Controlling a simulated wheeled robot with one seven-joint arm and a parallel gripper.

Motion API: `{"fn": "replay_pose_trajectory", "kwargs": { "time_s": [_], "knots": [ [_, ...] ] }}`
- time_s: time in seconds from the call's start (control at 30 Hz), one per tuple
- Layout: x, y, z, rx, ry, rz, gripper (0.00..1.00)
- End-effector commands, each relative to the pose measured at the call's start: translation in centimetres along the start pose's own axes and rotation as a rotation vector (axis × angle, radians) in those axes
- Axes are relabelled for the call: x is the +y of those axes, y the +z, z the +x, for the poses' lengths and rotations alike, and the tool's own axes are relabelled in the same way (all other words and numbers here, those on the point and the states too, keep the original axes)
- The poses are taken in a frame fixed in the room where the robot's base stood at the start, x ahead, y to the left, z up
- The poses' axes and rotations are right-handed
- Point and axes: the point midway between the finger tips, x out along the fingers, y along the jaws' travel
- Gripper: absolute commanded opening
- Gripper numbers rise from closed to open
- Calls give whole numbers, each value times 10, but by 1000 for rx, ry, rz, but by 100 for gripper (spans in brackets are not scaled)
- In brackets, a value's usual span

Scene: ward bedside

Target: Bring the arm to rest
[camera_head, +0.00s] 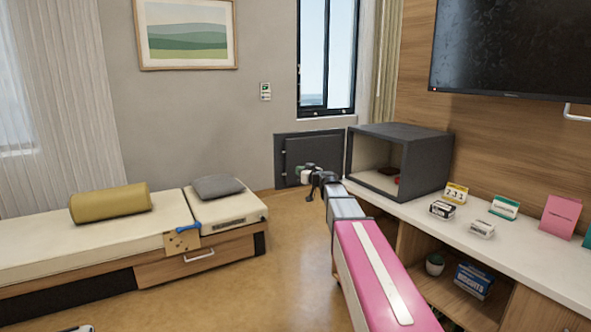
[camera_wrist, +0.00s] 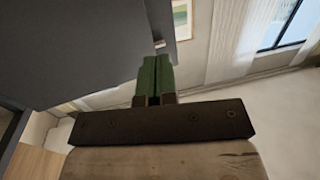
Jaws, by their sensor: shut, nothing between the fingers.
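My gripper (camera_wrist: 154,75) shows in the wrist view with its two green fingers pressed together and nothing between them. In the head view my pink and grey arm reaches forward from the bottom right. Its far end is in the air in front of the grey open-fronted box (camera_head: 426,160), to the left of the box's opening. The exact fingertips are small and partly hidden by the wrist there. A dark grey surface (camera_wrist: 75,45) fills the upper left of the wrist view, close beside the fingers; I cannot tell whether they touch it.
The white counter (camera_head: 545,268) on the right bears the box, small cartons (camera_head: 442,209) and a pink card (camera_head: 560,215). Below are shelves with a blue box (camera_head: 473,281). A bed (camera_head: 80,245) with cushions stands left. The floor (camera_head: 270,290) between is clear.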

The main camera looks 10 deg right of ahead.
Motion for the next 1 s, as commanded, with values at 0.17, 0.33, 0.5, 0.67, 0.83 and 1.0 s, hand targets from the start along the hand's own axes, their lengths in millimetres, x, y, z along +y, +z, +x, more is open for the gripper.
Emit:
{"fn": "replay_pose_trajectory", "kwargs": {
  "time_s": [0.17, 0.33, 0.5, 0.67, 0.83, 1.0],
  "knots": [
    [-10, 0, -32, 0, 0, 0, 0],
    [-19, 10, -44, -28, -17, 10, 0],
    [-50, 58, -61, -172, -82, 70, 0],
    [-86, 120, -90, -387, -134, 157, 0],
    [-118, 183, -131, -639, -136, 250, 0],
    [-142, 239, -182, -901, -74, 334, 0]
  ]
}}
